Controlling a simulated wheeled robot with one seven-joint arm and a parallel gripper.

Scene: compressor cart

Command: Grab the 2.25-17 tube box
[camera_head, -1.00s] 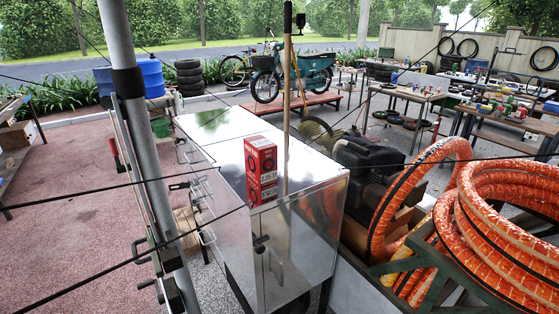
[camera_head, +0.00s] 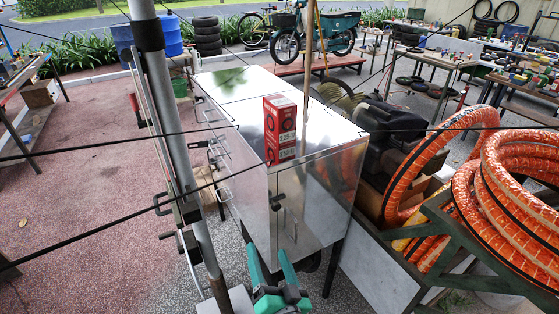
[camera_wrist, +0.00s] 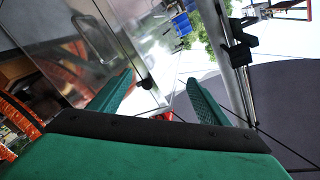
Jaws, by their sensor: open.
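A red tube box (camera_head: 280,118) marked 2.25-17 stands upright near the front edge of a shiny metal cabinet top (camera_head: 235,100). A second red box (camera_head: 281,154), whose marking looks like 2.50, appears to be directly beneath it. My gripper (camera_head: 268,252), with green fingers, is in front of the cabinet, below and apart from the boxes. The fingers are spread and empty. In the wrist view my gripper (camera_wrist: 159,77) also shows open, with a small red patch between the finger bases that I cannot identify for sure.
A wooden pole rises from the cabinet top just behind the boxes. A grey post (camera_head: 180,150) with thin black cables stands at left, crossing the view. Orange hose coils (camera_head: 500,200) and a dark machine (camera_head: 398,130) are at right. Handles protrude from the cabinet's left side.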

